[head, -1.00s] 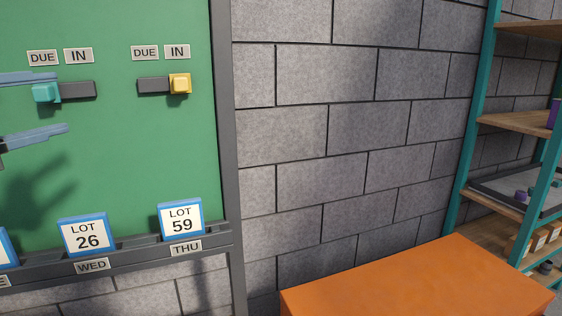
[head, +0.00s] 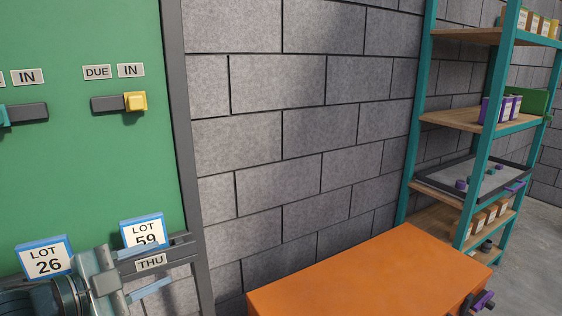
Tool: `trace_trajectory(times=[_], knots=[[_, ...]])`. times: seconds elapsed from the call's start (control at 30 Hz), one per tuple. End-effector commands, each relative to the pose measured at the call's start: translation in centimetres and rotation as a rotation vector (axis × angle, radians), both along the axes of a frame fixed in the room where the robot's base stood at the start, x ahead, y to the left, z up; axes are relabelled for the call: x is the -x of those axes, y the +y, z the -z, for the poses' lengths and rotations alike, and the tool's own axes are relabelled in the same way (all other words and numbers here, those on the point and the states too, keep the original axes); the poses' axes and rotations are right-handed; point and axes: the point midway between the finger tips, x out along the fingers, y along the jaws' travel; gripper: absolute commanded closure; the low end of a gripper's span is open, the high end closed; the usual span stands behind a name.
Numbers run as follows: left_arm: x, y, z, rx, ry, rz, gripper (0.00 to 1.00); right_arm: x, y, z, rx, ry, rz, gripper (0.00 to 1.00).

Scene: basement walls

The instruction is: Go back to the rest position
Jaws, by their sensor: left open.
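My left gripper (head: 163,265) is at the lower left, low in front of the board's bottom rail. Its two blue fingers are apart and nothing shows between them. The fingers partly cover the LOT 59 card (head: 142,232). The green board (head: 90,170) fills the left side. A teal slider knob (head: 3,116) sits at the left end of its dark track, cut by the picture edge. A yellow slider knob (head: 135,101) sits on the right, under an IN label. My right gripper does not show.
A LOT 26 card (head: 44,257) stands on the rail, left of my gripper. An orange-topped cabinet (head: 370,270) stands right of the board. A teal shelf rack (head: 483,150) with boxes and a tray is at the right. Open floor (head: 535,235) shows beyond it.

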Motion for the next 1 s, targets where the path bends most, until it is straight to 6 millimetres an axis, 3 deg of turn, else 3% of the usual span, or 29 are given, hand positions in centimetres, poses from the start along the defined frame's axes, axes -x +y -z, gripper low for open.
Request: trace_trajectory(times=[0.03,0.27,0.4,0.6,0.8,1.0], knots=[[0.3,-1.1,2.4,0.072,0.056,-0.014,0.53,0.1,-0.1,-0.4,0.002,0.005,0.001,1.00],[3.2,-4.5,12.2,0.322,0.283,-0.163,0.53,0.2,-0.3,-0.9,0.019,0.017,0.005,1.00],[6.7,-6.1,18.1,0.455,0.441,-0.313,0.53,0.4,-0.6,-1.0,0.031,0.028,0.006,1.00],[12.7,-7.9,24.6,0.578,0.645,-0.538,0.53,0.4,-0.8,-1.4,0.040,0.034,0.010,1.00],[16.1,-8.7,27.4,0.619,0.743,-0.658,0.53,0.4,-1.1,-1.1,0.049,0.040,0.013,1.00],[16.5,-8.7,27.8,0.622,0.754,-0.671,0.53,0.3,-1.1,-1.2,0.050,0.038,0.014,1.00]])
